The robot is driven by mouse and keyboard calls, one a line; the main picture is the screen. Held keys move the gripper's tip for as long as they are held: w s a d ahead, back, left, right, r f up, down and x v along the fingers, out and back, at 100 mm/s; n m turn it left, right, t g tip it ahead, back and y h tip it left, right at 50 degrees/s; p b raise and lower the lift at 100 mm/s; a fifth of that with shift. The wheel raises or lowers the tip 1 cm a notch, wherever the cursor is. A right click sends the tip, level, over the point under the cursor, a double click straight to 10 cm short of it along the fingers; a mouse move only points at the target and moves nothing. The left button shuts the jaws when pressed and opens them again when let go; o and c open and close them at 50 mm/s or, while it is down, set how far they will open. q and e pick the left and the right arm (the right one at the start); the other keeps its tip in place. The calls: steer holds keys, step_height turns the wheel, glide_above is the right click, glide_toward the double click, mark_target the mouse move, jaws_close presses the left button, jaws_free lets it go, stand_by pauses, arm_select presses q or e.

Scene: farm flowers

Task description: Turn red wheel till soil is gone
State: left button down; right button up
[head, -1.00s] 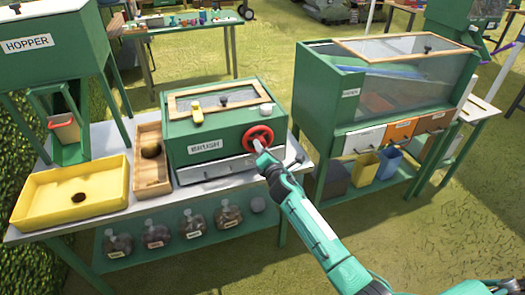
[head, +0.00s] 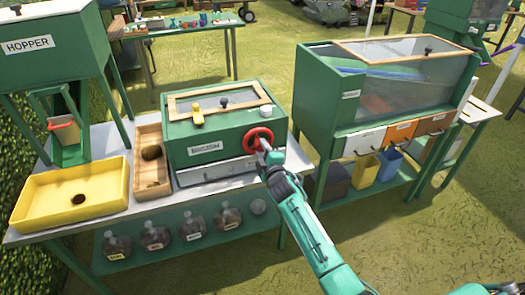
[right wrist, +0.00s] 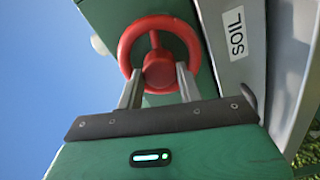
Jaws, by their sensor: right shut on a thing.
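The red wheel (head: 251,135) sits on the right part of the front of a green box (head: 222,132) on the metal-topped bench. My right gripper (head: 263,146) comes from the lower right and is shut on the wheel. In the right wrist view, the fingers of my right gripper (right wrist: 158,80) sit on both sides of the red hub of the wheel (right wrist: 160,68). A white label reading SOIL (right wrist: 236,33) shows beside the wheel there. The box's front label (head: 205,147) is blurred in the head view. Soil inside the box cannot be made out. My left gripper is out of view.
A yellow tray (head: 40,195) and a wooden box (head: 148,180) stand left of the green box. A hopper (head: 45,45) is at the far left. Several jars (head: 155,237) sit on the shelf below. A glass-fronted green cabinet (head: 400,85) stands to the right.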

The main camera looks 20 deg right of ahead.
steer(key=m, duration=0.3)
steer(key=shift+m, duration=0.4)
steer(key=shift+m+p, duration=0.4)
steer(key=shift+m, duration=0.8)
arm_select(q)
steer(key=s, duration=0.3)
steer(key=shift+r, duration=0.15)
arm_select(e)
steer(key=shift+m, duration=1.1)
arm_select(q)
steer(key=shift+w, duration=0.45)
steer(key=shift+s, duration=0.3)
arm_select(e)
steer(key=o, duration=1)
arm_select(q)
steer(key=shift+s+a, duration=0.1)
